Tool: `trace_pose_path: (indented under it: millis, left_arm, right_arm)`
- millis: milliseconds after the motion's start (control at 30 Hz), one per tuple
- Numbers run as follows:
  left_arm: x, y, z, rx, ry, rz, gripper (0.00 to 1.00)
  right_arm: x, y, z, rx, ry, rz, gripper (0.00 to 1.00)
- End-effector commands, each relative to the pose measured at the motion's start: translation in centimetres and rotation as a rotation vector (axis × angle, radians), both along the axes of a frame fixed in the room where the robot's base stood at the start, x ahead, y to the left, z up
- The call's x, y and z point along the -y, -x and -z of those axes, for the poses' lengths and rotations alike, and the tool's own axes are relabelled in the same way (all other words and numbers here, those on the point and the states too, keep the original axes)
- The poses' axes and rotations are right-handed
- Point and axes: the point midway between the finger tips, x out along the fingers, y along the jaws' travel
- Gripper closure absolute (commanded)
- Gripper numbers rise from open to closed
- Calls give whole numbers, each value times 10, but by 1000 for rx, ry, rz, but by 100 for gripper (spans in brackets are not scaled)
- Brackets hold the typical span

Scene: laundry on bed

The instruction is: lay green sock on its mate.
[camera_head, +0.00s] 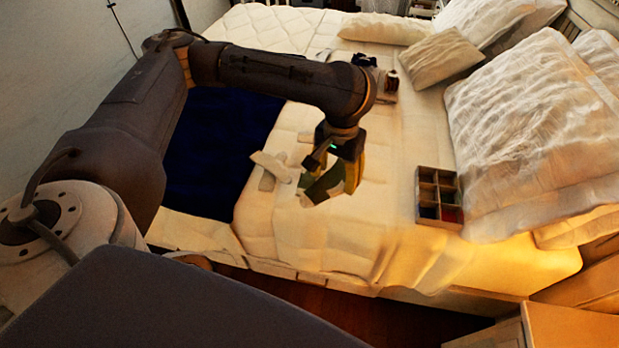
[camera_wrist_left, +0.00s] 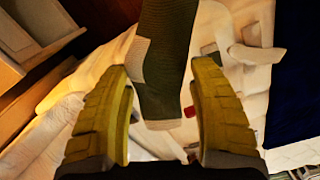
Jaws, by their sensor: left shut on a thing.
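A dark green sock (camera_head: 324,187) hangs from my left gripper (camera_head: 345,184) just above the cream bed, near its front edge. In the left wrist view the sock (camera_wrist_left: 168,50) runs between the yellow fingers of the left gripper (camera_wrist_left: 162,72), which is shut on it. A paler patch shows on its left side there. I cannot tell a separate green mate apart from it; it may be hidden by the sock or the gripper. My right gripper is not in view.
Pale socks (camera_head: 270,165) lie left of the gripper, beside a dark blue cloth (camera_head: 212,145). A divided wooden box (camera_head: 424,206) stands to the right, near large pillows (camera_head: 530,115). Bare bedding lies between the gripper and the box.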

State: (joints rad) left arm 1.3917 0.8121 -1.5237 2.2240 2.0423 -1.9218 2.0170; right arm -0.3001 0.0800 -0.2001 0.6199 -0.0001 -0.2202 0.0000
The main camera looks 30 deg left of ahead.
Motion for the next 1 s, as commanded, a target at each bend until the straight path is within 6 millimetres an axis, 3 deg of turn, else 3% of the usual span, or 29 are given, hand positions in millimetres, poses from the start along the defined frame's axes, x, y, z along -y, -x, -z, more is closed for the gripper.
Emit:
trace_pose_path:
  millis: [600, 767, 1000]
  left_arm:
    - [-3, 3, 8, -20, 2, -26, 57]
    - [-19, -25, 20, -32, 4, -138, 57]
    - [-71, -94, 42, -35, 7, -313, 57]
  right_arm:
    - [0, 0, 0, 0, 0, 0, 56]
    - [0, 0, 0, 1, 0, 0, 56]
    - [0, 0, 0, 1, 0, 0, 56]
